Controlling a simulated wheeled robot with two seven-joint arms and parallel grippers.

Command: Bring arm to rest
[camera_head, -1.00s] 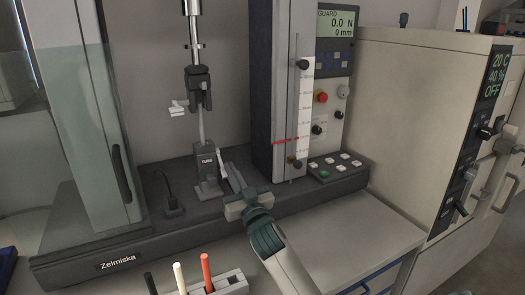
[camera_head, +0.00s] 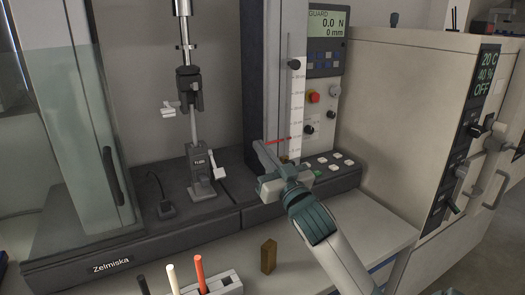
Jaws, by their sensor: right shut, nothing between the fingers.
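My right gripper (camera_head: 264,156) is shut and empty, in front of the column with the white scale. Its fingers point up and to the left, and my arm comes in from the lower right. It is apart from the lower clamp (camera_head: 201,170), which stands to its left on the dark machine base. A thin grey sample (camera_head: 194,126) runs upright between that clamp and the upper clamp (camera_head: 188,90). My left gripper is not in view.
The tester's column (camera_head: 259,75) and button panel (camera_head: 322,166) stand close around my right gripper. A brown block (camera_head: 268,256) and a rack (camera_head: 226,284) with black, white and red rods are on the bench in front. A cabinet (camera_head: 400,110) stands right; the bench (camera_head: 360,225) has clear room.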

